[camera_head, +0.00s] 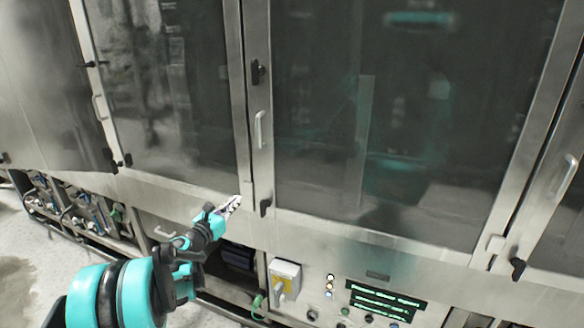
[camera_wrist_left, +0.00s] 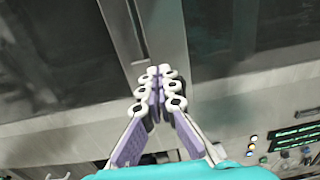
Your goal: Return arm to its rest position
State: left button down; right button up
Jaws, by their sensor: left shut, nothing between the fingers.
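My left arm reaches in from the lower left in the head view. Its left gripper (camera_head: 236,200) is shut and empty in front of the washer's steel frame, below the post between two dark glass doors. In the left wrist view the fingertips of the left gripper (camera_wrist_left: 160,76) meet, with nothing between them. Whether they touch the frame behind cannot be told. My right gripper is in neither view.
The washer's large glass doors, one at left (camera_head: 165,90) and one at right (camera_head: 400,110), look closed. Pipes and valves (camera_head: 80,212) sit low at left, beside bare floor (camera_head: 30,250).

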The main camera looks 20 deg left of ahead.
pick_arm(q)
jog(key=s+d+m+g+h, duration=0.1)
jog(key=s+d+m+g, duration=0.2)
jog(key=s+d+m, duration=0.5)
jog(key=s+d+m+g+h, duration=0.1)
jog(key=s+d+m+g, duration=0.3)
jog(key=d+m, duration=0.75)
jog(key=s+d+f+m+g+y, duration=0.2)
jog(key=s+f+m, duration=0.2)
jog(key=s+m, duration=0.3)
jog(key=s+d+f+m+g+y, duration=0.1)
jog(key=s+f+m, duration=0.4)
jog(key=s, duration=1)
jog(key=d+m+y, duration=0.1)
jog(key=d+m, duration=0.1)
jog(key=m, duration=0.1)
jog(key=shift+s+d+g, duration=0.15)
jog(key=shift+s+g, duration=0.2)
jog(key=shift+g, duration=0.05)
